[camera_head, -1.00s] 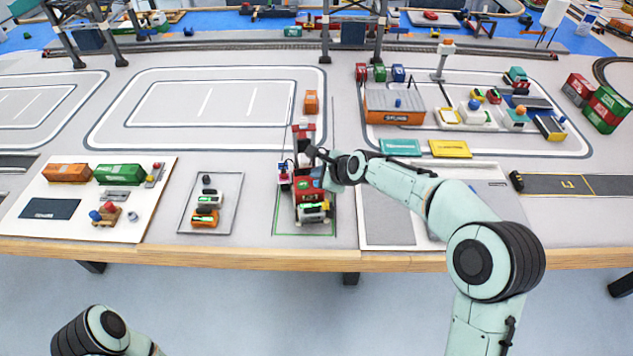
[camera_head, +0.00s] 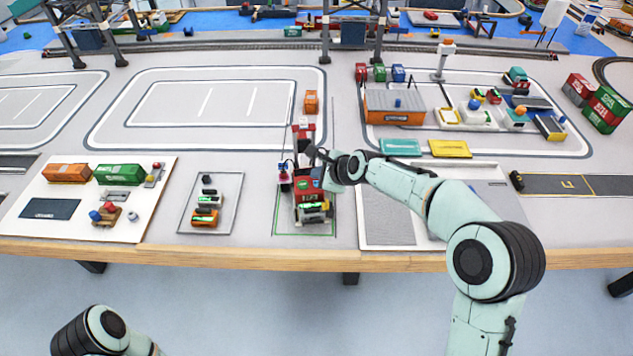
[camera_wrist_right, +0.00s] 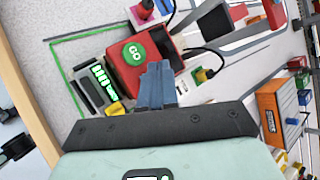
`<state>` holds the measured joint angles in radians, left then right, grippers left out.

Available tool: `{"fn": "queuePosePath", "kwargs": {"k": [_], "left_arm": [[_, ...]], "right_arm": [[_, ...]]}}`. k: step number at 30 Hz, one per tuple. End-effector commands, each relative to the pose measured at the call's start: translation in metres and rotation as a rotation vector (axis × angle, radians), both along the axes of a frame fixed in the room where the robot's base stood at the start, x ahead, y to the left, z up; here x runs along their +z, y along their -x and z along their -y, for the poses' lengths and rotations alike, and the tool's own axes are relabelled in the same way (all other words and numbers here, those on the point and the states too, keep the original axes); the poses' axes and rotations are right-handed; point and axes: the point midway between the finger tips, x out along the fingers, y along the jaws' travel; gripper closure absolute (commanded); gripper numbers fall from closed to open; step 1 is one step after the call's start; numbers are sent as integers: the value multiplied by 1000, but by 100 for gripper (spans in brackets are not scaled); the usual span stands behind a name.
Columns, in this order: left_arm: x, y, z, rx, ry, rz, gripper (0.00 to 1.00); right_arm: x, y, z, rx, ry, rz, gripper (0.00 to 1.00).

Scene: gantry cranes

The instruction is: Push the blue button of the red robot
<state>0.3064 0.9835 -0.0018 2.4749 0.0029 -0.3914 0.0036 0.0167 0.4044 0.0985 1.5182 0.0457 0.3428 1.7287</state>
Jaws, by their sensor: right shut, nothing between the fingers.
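The red robot (camera_head: 308,196) stands inside a green outline near the table's front edge. In the right wrist view its red body (camera_wrist_right: 118,60) carries a round green GO button (camera_wrist_right: 134,52). My right gripper (camera_head: 317,178) comes in from the right and points down at the robot's right side. Its blue-grey fingers (camera_wrist_right: 156,85) are shut and empty, right against or just above the red body; I cannot tell whether they touch. I cannot make out a blue button on the red body; the fingers hide part of it. My left gripper is out of view.
A framed tray (camera_head: 236,200) with a small orange vehicle (camera_head: 205,217) lies to the left. A white board (camera_head: 150,215) with orange and green containers is farther left. An orange building (camera_head: 394,106) stands behind on the right. Black cables run beside the robot.

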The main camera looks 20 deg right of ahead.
Motion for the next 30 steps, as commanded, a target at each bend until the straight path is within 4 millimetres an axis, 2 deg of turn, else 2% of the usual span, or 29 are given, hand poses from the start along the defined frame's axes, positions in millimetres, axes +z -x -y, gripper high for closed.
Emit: {"fn": "queuePosePath", "kwargs": {"k": [8, 30], "left_arm": [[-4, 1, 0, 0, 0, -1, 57], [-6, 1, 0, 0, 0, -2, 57]], "right_arm": [[-9, 0, 0, 1, 0, -2, 100], [-14, 0, 0, 1, 0, -1, 100]]}}
